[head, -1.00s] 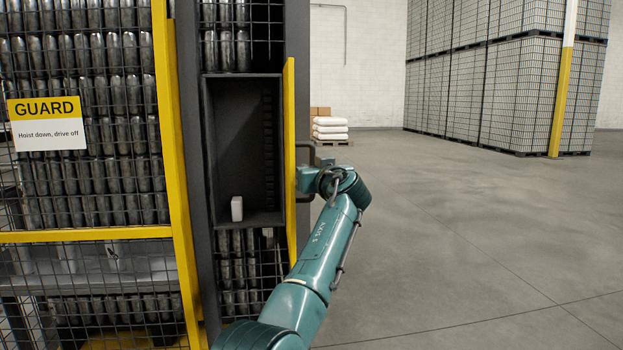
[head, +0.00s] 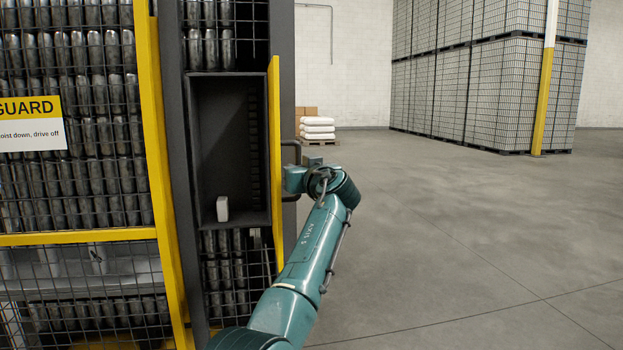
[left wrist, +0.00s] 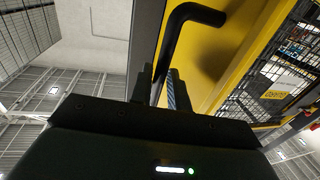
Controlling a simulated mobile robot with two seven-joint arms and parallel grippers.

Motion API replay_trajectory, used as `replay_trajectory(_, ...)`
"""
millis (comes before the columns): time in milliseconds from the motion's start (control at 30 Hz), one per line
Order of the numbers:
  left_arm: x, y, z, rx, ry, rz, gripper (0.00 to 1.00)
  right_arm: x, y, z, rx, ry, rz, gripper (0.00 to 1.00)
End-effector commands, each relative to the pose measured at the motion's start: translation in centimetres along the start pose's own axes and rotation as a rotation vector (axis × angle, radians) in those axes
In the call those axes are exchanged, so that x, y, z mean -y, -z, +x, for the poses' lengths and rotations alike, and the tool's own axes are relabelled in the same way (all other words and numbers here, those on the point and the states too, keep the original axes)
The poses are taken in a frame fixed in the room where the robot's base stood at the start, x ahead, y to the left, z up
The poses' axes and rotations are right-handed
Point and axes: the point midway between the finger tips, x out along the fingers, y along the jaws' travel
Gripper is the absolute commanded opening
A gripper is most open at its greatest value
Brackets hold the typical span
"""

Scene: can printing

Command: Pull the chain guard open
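The chain guard is a yellow panel (head: 276,160), seen nearly edge-on in the head view. It stands out from the right side of a dark open bay (head: 228,130). A black bar handle (head: 291,146) is on its right side. In the left wrist view the yellow panel (left wrist: 222,55) fills the upper middle, with the bent black handle (left wrist: 190,13) on it. The handle runs down between the fingers of my left gripper (left wrist: 158,92), which looks shut on it. In the head view my wrist hides the fingertips. My right gripper is not in view.
A small white block (head: 222,208) stands in the bay. A mesh fence with a yellow post (head: 160,170) and GUARD sign (head: 30,125) is at left. White sacks (head: 317,128) on a pallet and tall can stacks (head: 480,85) stand behind. The floor (head: 440,240) at right is clear.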

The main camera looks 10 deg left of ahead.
Motion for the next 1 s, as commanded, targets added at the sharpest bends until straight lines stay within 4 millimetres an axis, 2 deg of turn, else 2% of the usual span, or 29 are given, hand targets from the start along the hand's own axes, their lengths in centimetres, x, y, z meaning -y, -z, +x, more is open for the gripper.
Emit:
replay_trajectory(167, 0.0, -0.2, -2.4, 0.002, -0.002, -0.005, 0.17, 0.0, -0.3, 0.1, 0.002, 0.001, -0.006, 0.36)
replay_trajectory(600, 0.1, -0.1, -10.4, 0.002, 0.000, -0.001, 0.17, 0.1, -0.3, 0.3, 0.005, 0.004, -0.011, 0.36)
replay_trajectory(800, 0.1, -0.1, -12.0, 0.003, 0.002, 0.000, 0.17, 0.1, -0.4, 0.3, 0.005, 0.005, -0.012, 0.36)
replay_trajectory(1000, 0.1, -0.1, -12.2, 0.003, 0.002, 0.000, 0.17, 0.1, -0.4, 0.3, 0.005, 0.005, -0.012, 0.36)
